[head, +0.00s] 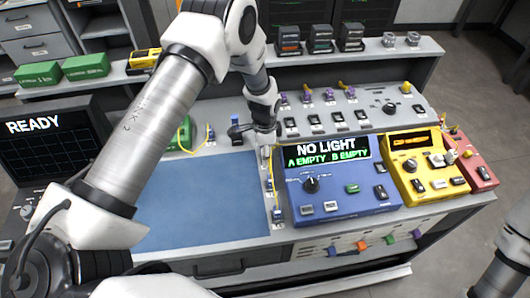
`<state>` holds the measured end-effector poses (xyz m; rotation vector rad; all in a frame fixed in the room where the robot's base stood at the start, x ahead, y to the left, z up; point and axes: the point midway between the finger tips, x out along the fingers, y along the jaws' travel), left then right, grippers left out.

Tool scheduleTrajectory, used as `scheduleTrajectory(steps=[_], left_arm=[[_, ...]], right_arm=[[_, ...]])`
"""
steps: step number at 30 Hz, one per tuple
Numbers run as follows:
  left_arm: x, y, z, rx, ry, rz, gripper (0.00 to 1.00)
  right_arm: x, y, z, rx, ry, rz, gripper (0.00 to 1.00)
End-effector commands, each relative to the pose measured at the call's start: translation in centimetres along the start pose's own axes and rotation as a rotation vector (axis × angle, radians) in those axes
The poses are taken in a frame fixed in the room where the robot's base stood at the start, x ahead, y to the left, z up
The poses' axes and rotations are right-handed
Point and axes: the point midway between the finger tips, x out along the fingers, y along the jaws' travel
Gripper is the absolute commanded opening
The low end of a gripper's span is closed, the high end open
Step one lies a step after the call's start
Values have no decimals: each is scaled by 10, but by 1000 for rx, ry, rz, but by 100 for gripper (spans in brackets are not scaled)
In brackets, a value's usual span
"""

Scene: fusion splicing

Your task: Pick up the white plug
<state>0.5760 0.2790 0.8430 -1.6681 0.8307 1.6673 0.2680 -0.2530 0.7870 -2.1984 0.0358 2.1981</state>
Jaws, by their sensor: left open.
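My left gripper (266,146) reaches down over the bench just left of the blue box (340,190), whose display reads "NO LIGHT, A EMPTY, B EMPTY". The gripper is open. Below it, small plugs (278,214) and a thin yellow cable (270,184) run along the blue box's left side. I cannot tell for sure which small part is the white plug; it is too small or hidden by the gripper. My right arm shows only in part at the lower right, and its gripper is out of view.
A blue mat (195,205) lies clear left of the gripper. A yellow box (425,165) and a red box (477,168) stand to the right. Behind is a raised grey panel (375,108) with several plugs. A dark "READY" screen (45,150) stands at left.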

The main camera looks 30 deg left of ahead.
Motion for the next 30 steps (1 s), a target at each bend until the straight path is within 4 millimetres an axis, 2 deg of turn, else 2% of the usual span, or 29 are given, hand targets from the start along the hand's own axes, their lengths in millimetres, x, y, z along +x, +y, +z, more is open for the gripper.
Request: scheduleTrajectory(steps=[3,4,8,22,26,30], left_arm=[[0,0,0,0,0,0,58],[0,0,0,0,0,0,51],[0,0,0,0,0,0,5],[-4,0,0,0,1,-1,4],[-14,0,0,1,1,-1,4],[-33,-1,-1,1,2,-3,4]], right_arm=[[1,0,0,0,0,0,40],[1,0,0,0,0,0,40],[1,0,0,0,0,0,40],[4,0,0,0,0,0,40],[10,0,0,0,0,0,40],[19,0,0,0,0,0,40]])
